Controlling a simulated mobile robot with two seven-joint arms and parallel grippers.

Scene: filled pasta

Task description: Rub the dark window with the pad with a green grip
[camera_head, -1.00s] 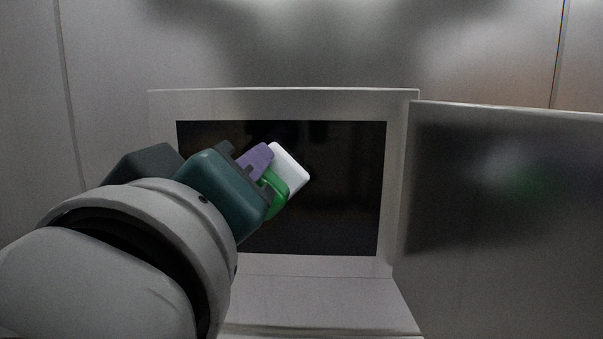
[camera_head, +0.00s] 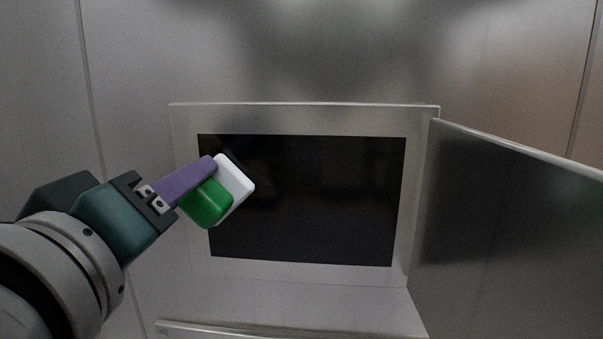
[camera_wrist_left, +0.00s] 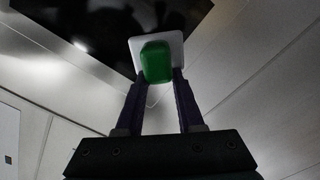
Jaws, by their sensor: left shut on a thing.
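The dark window (camera_head: 320,200) is a black rectangle in a pale grey frame, in the middle of the head view. It also shows in the left wrist view (camera_wrist_left: 110,28) at the top. The pad (camera_head: 236,184) is a white block with a green grip (camera_head: 206,204). My left gripper (camera_head: 208,178), with purple fingers, is shut on the green grip. The pad overlaps the window's left edge in the head view; I cannot tell whether it touches the glass. In the left wrist view the pad (camera_wrist_left: 176,42) sits between the fingertips. My right gripper is not in view.
A grey panel (camera_head: 510,240) stands out at an angle on the right of the window. A pale ledge (camera_head: 290,300) lies below the window. Plain metallic walls (camera_head: 300,50) are behind. The space before the window's right part is clear.

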